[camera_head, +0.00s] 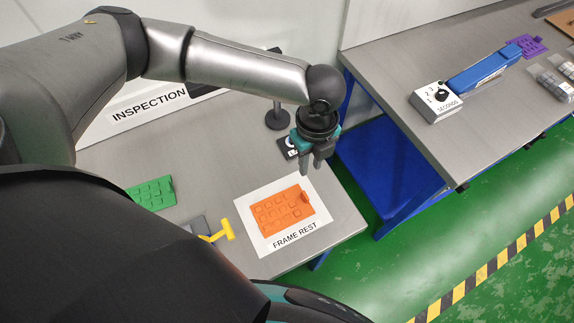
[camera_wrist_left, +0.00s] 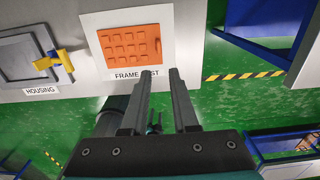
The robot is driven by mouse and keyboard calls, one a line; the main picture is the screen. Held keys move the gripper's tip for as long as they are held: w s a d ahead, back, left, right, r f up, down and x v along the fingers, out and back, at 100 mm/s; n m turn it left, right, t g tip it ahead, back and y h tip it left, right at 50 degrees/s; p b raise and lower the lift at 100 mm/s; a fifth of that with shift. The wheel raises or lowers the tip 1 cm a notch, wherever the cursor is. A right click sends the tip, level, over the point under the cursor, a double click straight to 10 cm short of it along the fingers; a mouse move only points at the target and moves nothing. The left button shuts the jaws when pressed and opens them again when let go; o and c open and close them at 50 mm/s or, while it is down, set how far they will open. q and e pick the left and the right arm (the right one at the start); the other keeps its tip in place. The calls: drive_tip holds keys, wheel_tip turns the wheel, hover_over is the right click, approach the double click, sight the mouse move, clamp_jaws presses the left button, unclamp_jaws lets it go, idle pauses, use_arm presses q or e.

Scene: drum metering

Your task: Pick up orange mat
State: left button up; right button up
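The orange mat (camera_head: 280,212) is a flat rectangle with small square marks. It lies on the white sheet labelled FRAME REST (camera_head: 254,238) near the table's right end. The mat also shows in the left wrist view (camera_wrist_left: 130,46), just beyond the fingertips. My left gripper (camera_head: 312,165) is above the table's right side, up and to the right of the mat in the head view. Its fingers (camera_wrist_left: 160,74) are apart with nothing between them, and it is not touching the mat.
A green mat (camera_head: 152,193) and a yellow-handled part (camera_head: 222,232) lie left of the sheet. A dark stand (camera_head: 278,118) is behind the gripper. A second table on the right holds a SECONDS dial box (camera_head: 436,103), a blue device (camera_head: 485,70) and a purple piece (camera_head: 527,46).

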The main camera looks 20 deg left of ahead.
use_arm(q)
hover_over(305, 195)
wheel_tip(305, 195, down, 5)
wheel_tip(305, 195, down, 4)
drive_tip(key=shift+d+f+b, duration=0.1)
drive_tip(key=shift+b, duration=0.2)
drive_tip(key=shift+f, duration=0.6)
wheel_tip(305, 195, down, 4)
drive_tip(key=shift+f, duration=0.3)
use_arm(e)
drive_tip(key=shift+s+d+f, duration=0.2)
drive_tip(key=shift+s+f, duration=0.05)
drive_tip(key=shift+s, duration=0.25)
drive_tip(key=shift+s+d+f, duration=0.2)
drive_tip(key=shift+s, duration=0.3)
